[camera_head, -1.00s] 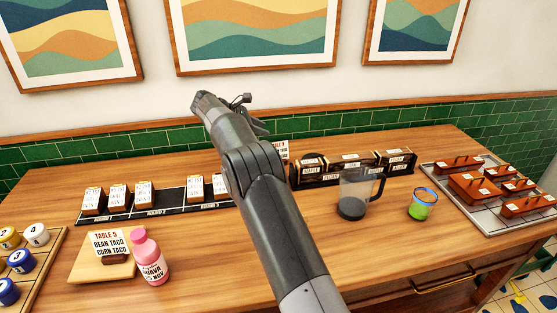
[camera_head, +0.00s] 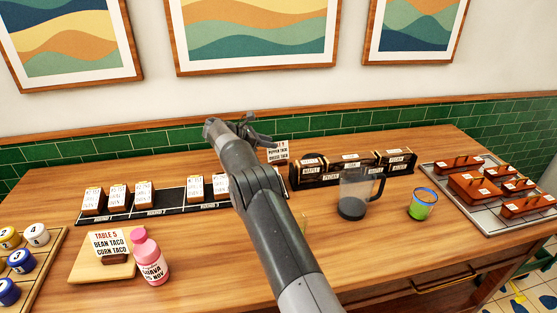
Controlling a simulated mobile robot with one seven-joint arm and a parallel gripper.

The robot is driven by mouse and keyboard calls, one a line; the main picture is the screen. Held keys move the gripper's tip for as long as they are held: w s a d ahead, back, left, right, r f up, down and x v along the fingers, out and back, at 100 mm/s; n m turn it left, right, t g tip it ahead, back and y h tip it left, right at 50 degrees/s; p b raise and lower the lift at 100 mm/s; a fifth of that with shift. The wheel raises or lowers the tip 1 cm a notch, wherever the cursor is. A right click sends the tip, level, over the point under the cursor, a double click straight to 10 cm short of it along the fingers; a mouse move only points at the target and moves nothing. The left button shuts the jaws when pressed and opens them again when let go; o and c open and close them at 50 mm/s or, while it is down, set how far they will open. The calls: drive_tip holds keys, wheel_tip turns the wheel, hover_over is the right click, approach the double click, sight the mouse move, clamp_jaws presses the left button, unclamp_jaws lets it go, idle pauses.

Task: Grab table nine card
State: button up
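A white card (camera_head: 278,154) stands behind my arm near the back of the wooden table. Its top line is partly hidden and seems to end in 9; the lines below look like two taco names. Another card, reading TABLE 5, bean taco, corn taco (camera_head: 110,243), stands on a small wooden board at the front left.
A black rail (camera_head: 165,205) holds several white-labelled blocks, partly hidden by my arm. A dark labelled box (camera_head: 318,181), a clear pitcher (camera_head: 355,193) and a green cup (camera_head: 422,205) stand right of it. A pink bottle (camera_head: 150,258) is front left. A tray (camera_head: 474,215) holds brown labelled boxes at right.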

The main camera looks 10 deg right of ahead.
sight(279, 144)
drive_tip(key=x, duration=0.4)
drive_tip(key=shift+w+d+f, duration=0.1)
drive_tip(key=shift+d, duration=0.1)
clamp_jaws()
drive_tip(key=shift+f, duration=0.1)
idle(0.4)
